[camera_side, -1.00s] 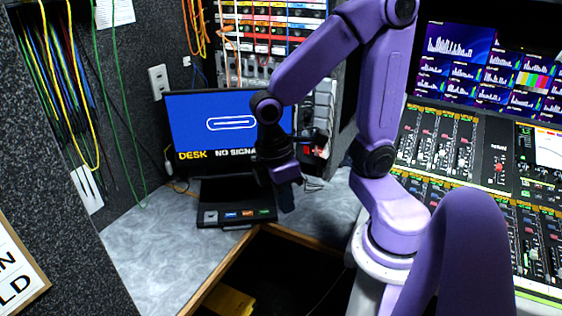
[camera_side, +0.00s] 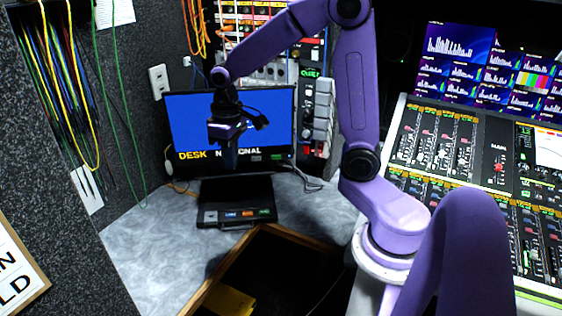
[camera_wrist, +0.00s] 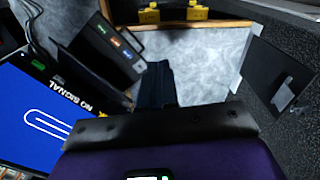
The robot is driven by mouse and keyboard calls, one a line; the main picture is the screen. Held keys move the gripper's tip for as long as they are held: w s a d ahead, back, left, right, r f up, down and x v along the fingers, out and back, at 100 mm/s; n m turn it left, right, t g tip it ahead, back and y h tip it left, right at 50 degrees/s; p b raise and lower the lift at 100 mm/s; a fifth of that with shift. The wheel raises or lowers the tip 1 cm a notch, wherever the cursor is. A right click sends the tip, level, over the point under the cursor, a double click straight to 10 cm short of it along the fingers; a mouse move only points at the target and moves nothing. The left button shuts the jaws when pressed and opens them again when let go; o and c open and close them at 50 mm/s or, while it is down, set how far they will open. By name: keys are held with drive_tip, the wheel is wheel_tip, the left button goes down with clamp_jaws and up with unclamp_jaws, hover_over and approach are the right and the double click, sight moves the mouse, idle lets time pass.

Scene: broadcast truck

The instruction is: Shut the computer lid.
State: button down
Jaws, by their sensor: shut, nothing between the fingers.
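The computer (camera_side: 237,215) is a small black unit on the grey desk, with a row of coloured buttons along its front. It also shows at the upper left in the wrist view (camera_wrist: 118,45). A dark, flat panel (camera_side: 237,190), which looks like its lid, lies behind the buttons. I cannot tell its exact angle. My gripper (camera_side: 229,160) is shut and empty. In the side view it appears above the back of the computer, against the blue screen. Its dark fingers (camera_wrist: 156,85) point away from the wrist camera, to the right of the computer.
A monitor (camera_side: 200,120) reading NO SIGNAL stands behind the computer. Cables (camera_side: 300,178) lie right of it. Bare desk (camera_side: 160,250) is at the left. A dark opening (camera_side: 280,270) lies in front, with something yellow inside. A mixing console (camera_side: 470,160) is at the right.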

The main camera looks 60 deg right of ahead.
drive_tip(key=w+d+f+m, duration=0.1)
drive_tip(key=w+d+m, duration=0.2)
drive_tip(key=d, duration=0.5)
drive_tip(key=w+d+f+m, duration=0.1)
drive_tip(key=w+d+m, duration=0.3)
drive_tip(key=d, duration=0.4)
drive_tip(key=s+d+f+m, duration=0.2)
drive_tip(key=d+m, duration=0.1)
drive_tip(key=d, duration=0.5)
drive_tip(key=s+d+f+m, duration=0.1)
drive_tip(key=s+d+m, duration=0.15)
drive_tip(key=d, duration=0.45)
drive_tip(key=shift+s+a+f, duration=0.1)
drive_tip(key=shift+a+f, duration=0.15)
drive_tip(key=shift+f, duration=2)
drive_tip(key=shift+s+a+f, duration=0.15)
drive_tip(key=shift+a+f, duration=0.05)
drive_tip(key=shift+f, duration=2.1)
drive_tip(key=shift+s+a+f, duration=0.1)
drive_tip(key=shift+a+f, duration=0.15)
drive_tip(key=shift+f, duration=2)
